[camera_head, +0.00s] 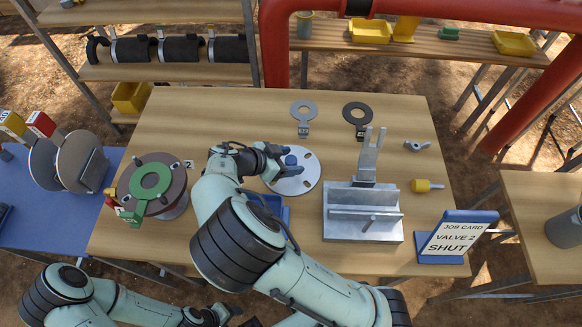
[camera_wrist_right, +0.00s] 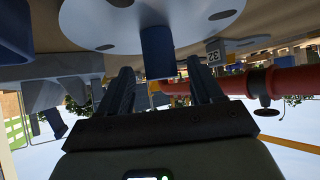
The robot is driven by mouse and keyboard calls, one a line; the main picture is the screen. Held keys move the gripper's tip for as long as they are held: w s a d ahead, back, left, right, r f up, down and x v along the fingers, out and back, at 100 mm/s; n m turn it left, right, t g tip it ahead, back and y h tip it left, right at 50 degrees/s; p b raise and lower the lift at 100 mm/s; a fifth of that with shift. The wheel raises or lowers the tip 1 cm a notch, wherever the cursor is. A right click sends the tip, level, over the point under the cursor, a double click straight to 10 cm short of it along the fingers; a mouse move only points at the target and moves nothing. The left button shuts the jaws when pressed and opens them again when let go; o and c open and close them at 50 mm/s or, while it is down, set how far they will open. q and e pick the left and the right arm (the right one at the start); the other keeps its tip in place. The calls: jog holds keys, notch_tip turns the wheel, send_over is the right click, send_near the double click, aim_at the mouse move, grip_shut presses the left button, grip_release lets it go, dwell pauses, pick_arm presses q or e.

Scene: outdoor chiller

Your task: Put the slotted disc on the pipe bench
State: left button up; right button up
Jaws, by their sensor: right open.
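A pale grey disc (camera_head: 306,184) with holes or slots and a blue knob (camera_head: 290,160) lies on the wooden table; I take it for the slotted disc. My right gripper (camera_head: 277,158) is open at the knob, reaching in from the left. In the right wrist view the disc (camera_wrist_right: 90,22) is at the top, its blue knob (camera_wrist_right: 157,48) standing between and beyond the open fingers of my right gripper (camera_wrist_right: 163,88). I cannot tell if they touch. My left arm shows at the bottom left, its gripper out of view. Which bench is the pipe bench is unclear.
A metal stand (camera_head: 362,214) and job card (camera_head: 458,238) are right of the disc. Two ringed plates (camera_head: 304,112) (camera_head: 357,114) lie behind it. A flange with a green ring (camera_head: 150,181) stands left. Black pipes (camera_head: 180,48) lie on a back shelf; a red pipe (camera_head: 273,60) rises behind.

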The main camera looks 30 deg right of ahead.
aim_at(290, 160)
jog(key=shift+x, duration=1.55)
jog(key=shift+r, duration=0.1)
grip_shut()
pick_arm(q)
jog(key=shift+w+r, duration=0.15)
pick_arm(e)
jog(key=shift+w, duration=0.1)
jog(key=shift+r, duration=0.1)
pick_arm(q)
jog(key=shift+w+r+p, duration=0.6)
jog(key=shift+r+p, duration=0.05)
jog(key=shift+r, duration=0.2)
pick_arm(e)
notch_tip(290, 160, up, 20)
